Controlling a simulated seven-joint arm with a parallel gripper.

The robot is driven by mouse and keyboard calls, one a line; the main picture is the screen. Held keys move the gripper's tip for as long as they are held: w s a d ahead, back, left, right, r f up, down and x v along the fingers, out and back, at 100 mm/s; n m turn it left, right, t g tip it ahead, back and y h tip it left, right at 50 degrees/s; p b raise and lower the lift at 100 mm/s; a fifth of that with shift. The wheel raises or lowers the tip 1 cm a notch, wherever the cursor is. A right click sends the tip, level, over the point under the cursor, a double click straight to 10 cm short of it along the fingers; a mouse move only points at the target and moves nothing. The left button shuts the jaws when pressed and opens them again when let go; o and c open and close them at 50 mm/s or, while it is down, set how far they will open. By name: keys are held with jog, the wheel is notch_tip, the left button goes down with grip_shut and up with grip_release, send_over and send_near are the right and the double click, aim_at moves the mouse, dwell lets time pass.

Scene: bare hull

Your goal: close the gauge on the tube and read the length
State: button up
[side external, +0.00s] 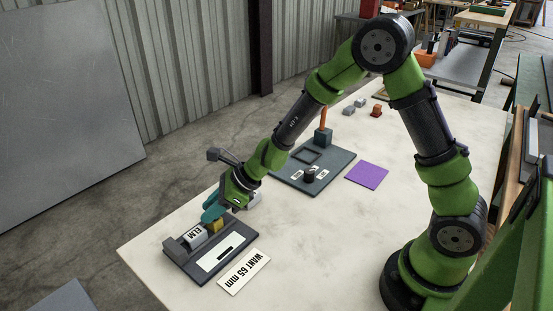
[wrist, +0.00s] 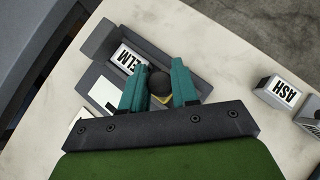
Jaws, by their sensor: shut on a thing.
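The gauge (side external: 183,262) is a dark grey base with an end block, a pale strip with a dark slot, and a yellow slider (side external: 216,226). The white tube labelled ELM (side external: 195,236) lies on it between the end block and the slider; it also shows in the wrist view (wrist: 126,60). My gripper (side external: 213,212) points down at the slider. In the wrist view its teal fingers (wrist: 159,78) are shut on the slider's round dark knob (wrist: 160,83). I cannot tell whether the slider touches the tube. No length reading is legible.
A card reading WANT 65 mm (side external: 244,272) lies beside the gauge. A white piece labelled ASH (wrist: 284,92) stands near my gripper. Farther back are a dark board (side external: 334,165) with an orange-topped post, a purple mat (side external: 367,175) and small blocks. The table's front middle is clear.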

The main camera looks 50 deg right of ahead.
aim_at(196, 233)
jog(key=shift+o, duration=0.3)
jog(key=a, duration=0.5)
jog(key=shift+a, duration=0.35)
jog(key=o, duration=0.6)
jog(key=shift+s, duration=0.1)
jog(key=v, duration=1.7)
jog(key=shift+d, duration=0.15)
